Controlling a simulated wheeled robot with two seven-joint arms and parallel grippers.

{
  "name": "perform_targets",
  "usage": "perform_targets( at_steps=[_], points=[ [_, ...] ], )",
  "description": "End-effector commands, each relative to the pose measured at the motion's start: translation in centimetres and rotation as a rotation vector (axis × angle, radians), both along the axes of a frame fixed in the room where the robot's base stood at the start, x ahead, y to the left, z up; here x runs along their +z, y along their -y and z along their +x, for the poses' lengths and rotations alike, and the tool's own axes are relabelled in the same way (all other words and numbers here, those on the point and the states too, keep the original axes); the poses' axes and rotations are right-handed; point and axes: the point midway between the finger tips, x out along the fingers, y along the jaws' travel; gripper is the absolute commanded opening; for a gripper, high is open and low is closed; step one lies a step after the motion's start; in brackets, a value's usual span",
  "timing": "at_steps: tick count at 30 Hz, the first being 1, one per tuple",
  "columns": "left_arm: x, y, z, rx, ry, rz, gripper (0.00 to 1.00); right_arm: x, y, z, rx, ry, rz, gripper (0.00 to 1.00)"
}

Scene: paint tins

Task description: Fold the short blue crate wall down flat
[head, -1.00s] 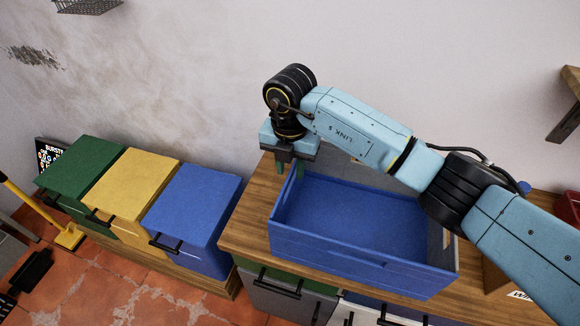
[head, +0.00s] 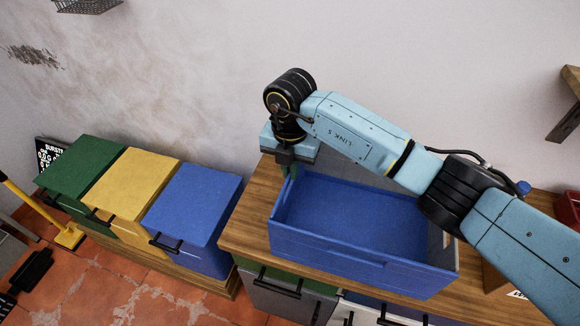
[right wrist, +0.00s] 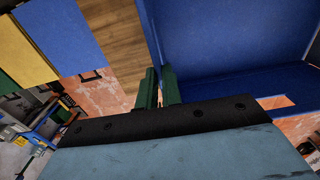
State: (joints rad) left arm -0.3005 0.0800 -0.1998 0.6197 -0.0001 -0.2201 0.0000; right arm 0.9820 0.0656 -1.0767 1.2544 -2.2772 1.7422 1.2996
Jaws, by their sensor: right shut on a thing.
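The blue crate (head: 330,248) stands on the wooden counter with its walls up. Its short left wall (head: 281,203) is upright. My right gripper (head: 289,171) points down at the back end of this short wall and is shut on its top edge. In the right wrist view the two green fingers (right wrist: 159,87) are close together, one on each side of the blue wall (right wrist: 152,40). The wall's part between the fingertips is hidden. My left gripper is not in view.
The wooden counter (head: 240,226) has a bare strip left of the crate. Blue (head: 197,205), yellow (head: 138,183) and green (head: 82,165) lidded bins stand lower to the left. My right arm reaches over the crate's back right. A red container (head: 568,208) is at the far right.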

Motion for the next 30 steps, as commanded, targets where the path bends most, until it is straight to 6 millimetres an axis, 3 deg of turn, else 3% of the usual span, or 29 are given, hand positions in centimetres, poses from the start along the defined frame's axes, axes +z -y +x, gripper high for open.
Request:
perform_targets(
  at_steps=[14,30],
  points=[
    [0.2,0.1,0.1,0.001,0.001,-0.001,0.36,-0.4,3.1,-1.0,-0.003,0.063,0.187,0.0],
    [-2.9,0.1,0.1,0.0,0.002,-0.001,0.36,-2.6,7.6,-2.6,-0.002,0.176,0.52,0.0]
  ],
)
